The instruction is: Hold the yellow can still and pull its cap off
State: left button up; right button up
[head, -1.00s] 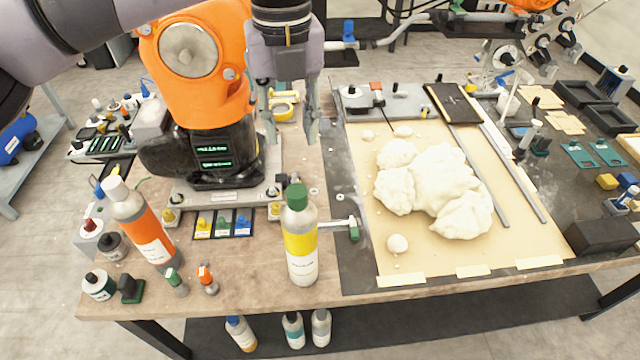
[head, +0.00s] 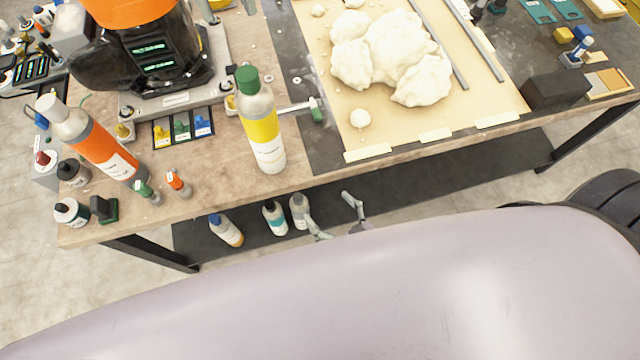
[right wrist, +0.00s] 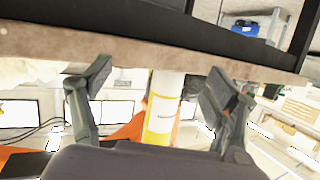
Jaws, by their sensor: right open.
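The yellow can (head: 262,135) is a white and grey bottle with a yellow band, upright near the table's front edge. Its green cap (head: 247,79) is on top.
An orange-banded bottle (head: 95,145) and several small bottles stand left of the can. A hammer-like tool (head: 298,107) lies just right of it. White foam (head: 395,55) lies on a board further right. Several bottles stand on the lower shelf (head: 380,175).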

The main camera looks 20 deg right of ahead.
aim_at(264, 132)
notch_tip(264, 132, up, 14)
jog(key=w+a+n+t+y, duration=0.1)
jog(key=a+n+t+y, duration=0.1)
jog(key=a+y, duration=0.1)
jog(key=shift+m+t, duration=0.3)
jog(key=x, duration=1.6)
jog(key=shift+w, duration=0.45)
jog(key=shift+c, duration=0.3)
